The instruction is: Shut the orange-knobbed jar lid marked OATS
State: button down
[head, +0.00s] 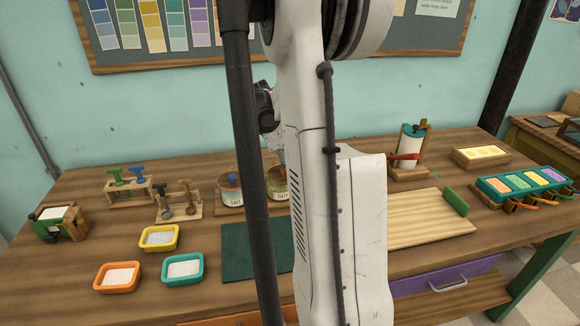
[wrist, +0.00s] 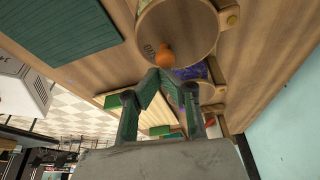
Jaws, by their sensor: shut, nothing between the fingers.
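In the head view the jar marked OATS (head: 281,193) stands on a wooden base at the back of the bench, partly hidden by my arm. In the wrist view a round wooden lid (wrist: 185,28) with an orange knob (wrist: 165,56) fills the top middle, with part of its lettering showing. My gripper (wrist: 160,76) is shut and empty, its green fingertips just below the knob in the picture. I cannot tell whether they touch it. The lid's hinge angle is not clear. My gripper is hidden behind my arm in the head view.
The SALT jar (head: 230,192) stands left of the OATS jar. Another jar (wrist: 200,88) with bluish-purple contents is close beyond my fingers. A dark green mat (head: 240,262) lies in front. Yellow (head: 160,250), orange (head: 117,288) and teal (head: 183,281) trays stand at left.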

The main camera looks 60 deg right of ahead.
jog(key=shift+w+a, duration=0.35)
jog(key=shift+a, duration=0.15)
dwell(0.4)
jog(key=shift+w, duration=0.2)
jog(key=shift+w+d+r, duration=0.1)
jog(key=shift+w+d, duration=0.05)
jog(key=shift+w, duration=0.4)
jog(key=shift+s, duration=0.1)
jog(key=s+r, duration=0.2)
jog(key=s, duration=0.2)
jog(key=d+p+v, duration=0.1)
jog(key=v, duration=0.7)
jog(key=shift+w+d+r, duration=0.25)
jog(key=shift+d+r, duration=0.05)
jog(key=shift+r, duration=0.05)
jog(key=shift+a, duration=0.1)
